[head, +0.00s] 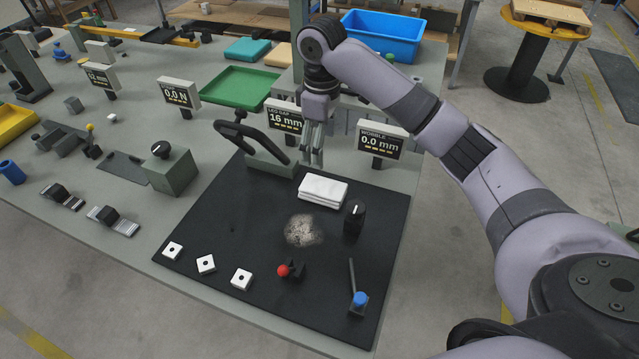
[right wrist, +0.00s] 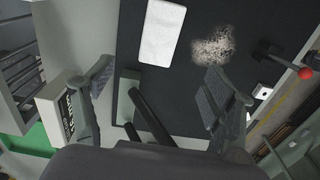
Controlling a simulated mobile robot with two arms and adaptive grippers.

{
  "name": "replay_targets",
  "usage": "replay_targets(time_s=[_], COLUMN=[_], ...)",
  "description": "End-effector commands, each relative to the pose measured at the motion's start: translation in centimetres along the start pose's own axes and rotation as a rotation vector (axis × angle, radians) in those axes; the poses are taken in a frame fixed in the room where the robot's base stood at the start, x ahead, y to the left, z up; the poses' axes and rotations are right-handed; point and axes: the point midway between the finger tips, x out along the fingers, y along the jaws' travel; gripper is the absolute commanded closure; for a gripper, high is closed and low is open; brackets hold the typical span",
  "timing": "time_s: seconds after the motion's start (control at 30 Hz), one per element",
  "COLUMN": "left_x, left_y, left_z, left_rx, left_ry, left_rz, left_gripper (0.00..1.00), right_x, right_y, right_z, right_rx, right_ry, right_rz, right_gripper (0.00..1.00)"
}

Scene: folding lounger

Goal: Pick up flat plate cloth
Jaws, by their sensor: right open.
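A folded white cloth (head: 323,190) lies flat on the black mat (head: 220,235), and it also shows in the right wrist view (right wrist: 162,32). My right gripper (head: 313,160) points down just behind the cloth, apart from it, above the mat's back edge. In the right wrist view my right gripper (right wrist: 158,90) is open with nothing between its fingers, and the cloth lies beyond the fingertips. A grey speckled dirt patch (head: 303,230) is on the mat in front of the cloth. My left gripper is not in view.
A black handle (head: 250,140) on a grey block stands left of my right gripper. A black knob (head: 354,217) stands close right of the cloth. Display signs (head: 382,142) stand behind the mat. A red-tipped lever (head: 290,270) and white square pieces (head: 206,263) are at the front.

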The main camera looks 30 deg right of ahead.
Motion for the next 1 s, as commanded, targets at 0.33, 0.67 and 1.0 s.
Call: replay_targets(time_s=[0.33,0.67,1.0], left_x=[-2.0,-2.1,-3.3], left_y=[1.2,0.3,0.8], left_z=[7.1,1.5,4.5], left_rx=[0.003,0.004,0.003], left_ry=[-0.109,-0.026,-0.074], left_rz=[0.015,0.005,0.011], left_gripper=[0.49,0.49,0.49], right_x=[7.2,10.0,14.1], right_y=[0.0,0.2,0.5], right_z=[0.1,0.2,0.4], right_rx=[0.001,0.0,0.0], right_ry=[-0.002,-0.002,0.0], right_rz=[0.0,0.0,0.002], right_gripper=[0.22,0.22,0.22])
